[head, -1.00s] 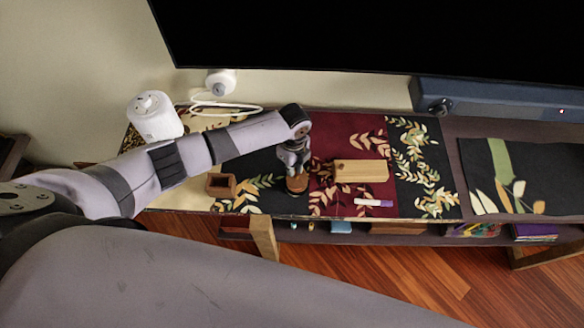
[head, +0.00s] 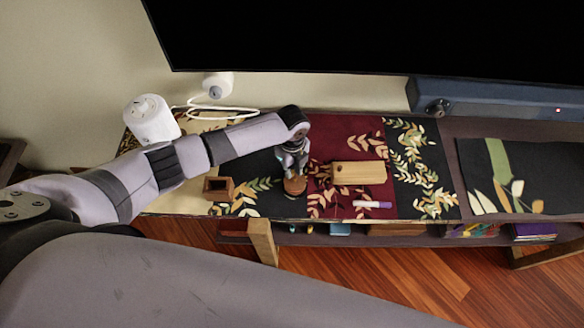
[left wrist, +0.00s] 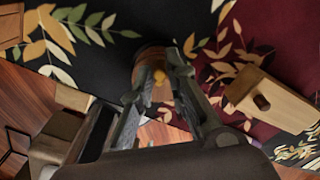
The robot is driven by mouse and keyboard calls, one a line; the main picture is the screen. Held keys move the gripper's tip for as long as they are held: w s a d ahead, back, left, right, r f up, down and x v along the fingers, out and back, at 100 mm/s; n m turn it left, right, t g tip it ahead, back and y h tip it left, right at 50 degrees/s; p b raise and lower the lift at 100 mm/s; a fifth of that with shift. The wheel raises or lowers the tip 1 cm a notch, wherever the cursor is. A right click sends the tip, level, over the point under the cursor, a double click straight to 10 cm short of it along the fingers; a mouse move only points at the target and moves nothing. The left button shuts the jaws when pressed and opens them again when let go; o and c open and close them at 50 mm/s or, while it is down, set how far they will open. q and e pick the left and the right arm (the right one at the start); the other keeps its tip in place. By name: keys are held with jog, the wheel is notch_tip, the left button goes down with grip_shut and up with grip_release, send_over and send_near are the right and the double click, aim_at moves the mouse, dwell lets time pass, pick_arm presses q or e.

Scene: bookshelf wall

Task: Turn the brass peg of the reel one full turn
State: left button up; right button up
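The reel (head: 295,186) is a round brown wooden piece standing on the dark part of the cloth, below my left gripper (head: 293,160). In the left wrist view, the reel (left wrist: 153,57) lies behind the fingertips of my left gripper (left wrist: 166,62). The brass peg (left wrist: 160,84) shows as a small golden patch between the two fingers. The fingers are drawn close together near the reel, but I cannot tell whether they touch the peg. In the head view the gripper hides the peg. My right gripper is not in view.
A wooden block (head: 359,174) and a purple-and-white marker (head: 372,205) lie right of the reel. A small brown open box (head: 218,188) stands to its left. A white device (head: 151,119) with a cord is at the back left. A soundbar (head: 500,101) and black screen stand behind.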

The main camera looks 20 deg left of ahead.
pick_arm(q)
jog(key=o, duration=0.3)
notch_tip(320, 180, up, 12)
dwell(0.7)
dwell(0.3)
